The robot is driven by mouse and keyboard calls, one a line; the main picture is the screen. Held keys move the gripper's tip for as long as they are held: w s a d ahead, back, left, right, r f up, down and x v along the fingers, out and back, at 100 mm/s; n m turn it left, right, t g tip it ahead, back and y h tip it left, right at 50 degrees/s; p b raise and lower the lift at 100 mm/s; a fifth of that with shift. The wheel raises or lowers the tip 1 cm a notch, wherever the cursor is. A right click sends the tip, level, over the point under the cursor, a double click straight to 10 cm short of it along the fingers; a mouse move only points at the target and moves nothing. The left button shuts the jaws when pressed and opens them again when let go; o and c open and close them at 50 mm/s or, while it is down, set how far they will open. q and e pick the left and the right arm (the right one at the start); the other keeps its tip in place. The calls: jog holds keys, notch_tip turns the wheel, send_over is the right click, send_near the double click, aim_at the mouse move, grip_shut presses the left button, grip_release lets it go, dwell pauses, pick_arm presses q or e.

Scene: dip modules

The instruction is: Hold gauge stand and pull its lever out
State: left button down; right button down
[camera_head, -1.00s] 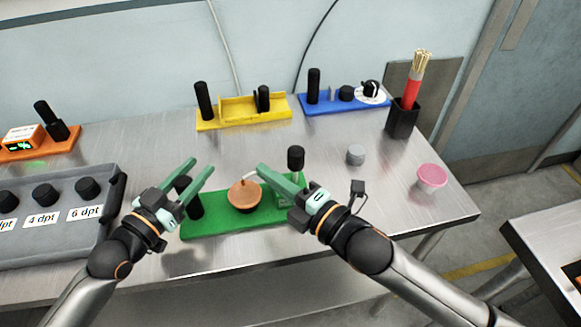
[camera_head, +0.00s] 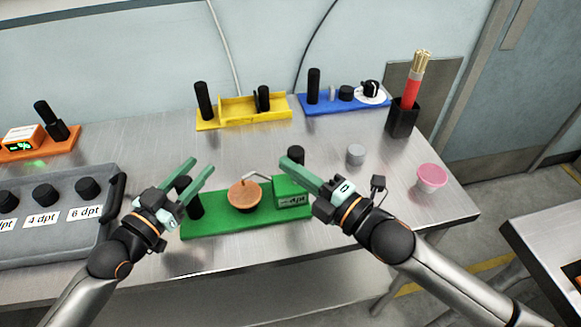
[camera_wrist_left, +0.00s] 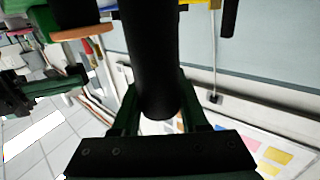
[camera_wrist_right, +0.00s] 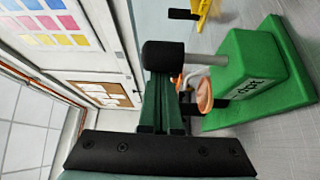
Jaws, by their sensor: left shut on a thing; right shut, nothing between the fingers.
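The green gauge stand (camera_head: 240,220) lies at the front of the table. It carries a black post at its left end (camera_head: 196,206), a copper bowl and a green box (camera_head: 291,192) with "dpt" on it. My left gripper (camera_head: 203,168) is shut around the post, which also shows between its fingers in the left wrist view (camera_wrist_left: 155,75). The lever has a black knob (camera_head: 296,153) on a grey rod, seen beside the box in the right wrist view (camera_wrist_right: 163,55). My right gripper (camera_head: 287,163) is shut and empty, its fingertips close by the knob; contact is unclear.
A yellow stand (camera_head: 243,117) and a blue stand (camera_head: 345,105) are at the back. A grey knob (camera_head: 356,155), a pink-topped cup (camera_head: 432,177) and a black holder (camera_head: 402,119) stand to the right. A grey tray (camera_head: 50,245) is at left.

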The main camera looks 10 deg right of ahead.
jog(key=shift+d+m, duration=0.3)
jog(key=shift+m, duration=0.1)
jog(key=shift+d+f+m+t+y, duration=0.1)
jog(key=shift+d+m+t+y, duration=0.2)
jog(key=shift+d+m+t, duration=1)
jog(key=shift+d+f+m+t, duration=0.1)
jog(key=shift+d+m+t, duration=0.25)
jog(key=shift+m, duration=0.5)
jog(key=shift+d+f+m+t, duration=0.15)
jog(key=shift+d+m+t, duration=0.2)
jog(key=shift+m, duration=0.45)
jog(key=shift+d+f+m+t, duration=0.1)
jog(key=shift+d+m+t, duration=0.25)
jog(key=shift+m, duration=0.5)
jog(key=shift+a+h, duration=0.1)
jog(key=shift+h, duration=0.4)
jog(key=s+d+f, duration=0.1)
jog(key=s, duration=0.8)
jog(key=shift+s+d, duration=0.15)
jog(key=shift+d, duration=0.05)
